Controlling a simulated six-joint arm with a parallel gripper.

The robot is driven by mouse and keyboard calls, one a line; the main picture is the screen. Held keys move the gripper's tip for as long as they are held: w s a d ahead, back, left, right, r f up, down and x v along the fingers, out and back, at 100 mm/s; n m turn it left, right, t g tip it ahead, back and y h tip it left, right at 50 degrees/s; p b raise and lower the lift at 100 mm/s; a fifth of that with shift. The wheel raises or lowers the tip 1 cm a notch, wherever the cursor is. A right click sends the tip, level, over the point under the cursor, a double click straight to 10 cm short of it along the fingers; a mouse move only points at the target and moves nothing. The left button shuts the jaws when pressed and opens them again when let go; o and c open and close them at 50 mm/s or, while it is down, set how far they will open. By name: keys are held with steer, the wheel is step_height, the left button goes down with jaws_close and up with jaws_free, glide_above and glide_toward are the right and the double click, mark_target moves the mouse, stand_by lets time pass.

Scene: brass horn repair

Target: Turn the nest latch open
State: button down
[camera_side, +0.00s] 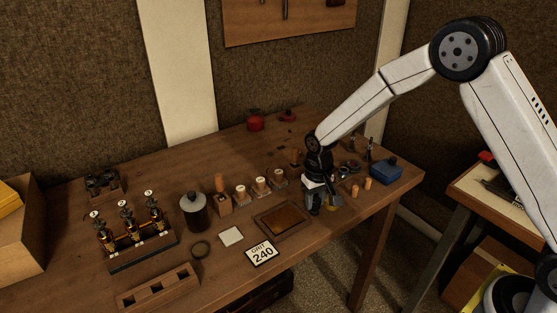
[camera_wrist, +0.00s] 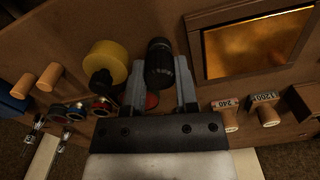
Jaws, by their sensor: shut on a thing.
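My gripper (camera_side: 316,207) is low over the right part of the bench, just right of the framed tray. In the wrist view my gripper (camera_wrist: 160,72) has one finger on each side of a black ribbed knob (camera_wrist: 159,57) and is shut on it. This knob may be the nest latch; I cannot tell for sure. A yellow round piece with a black part (camera_wrist: 106,62) is beside the left finger. A small red part (camera_wrist: 152,100) shows between the fingers. In the side view the gripper hides the knob.
The framed tray with amber contents (camera_side: 283,220) is close by on the left. Wooden-handled pieces marked 240 (camera_wrist: 229,120) and 1200 (camera_wrist: 267,115) are to the right in the wrist view. Two wooden pegs (camera_wrist: 49,77) and a blue box (camera_side: 386,168) are on the other side.

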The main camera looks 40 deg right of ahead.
steer(key=shift+m, duration=0.5)
steer(key=shift+c, duration=1.9)
jaws_free()
steer(key=shift+n, duration=0.3)
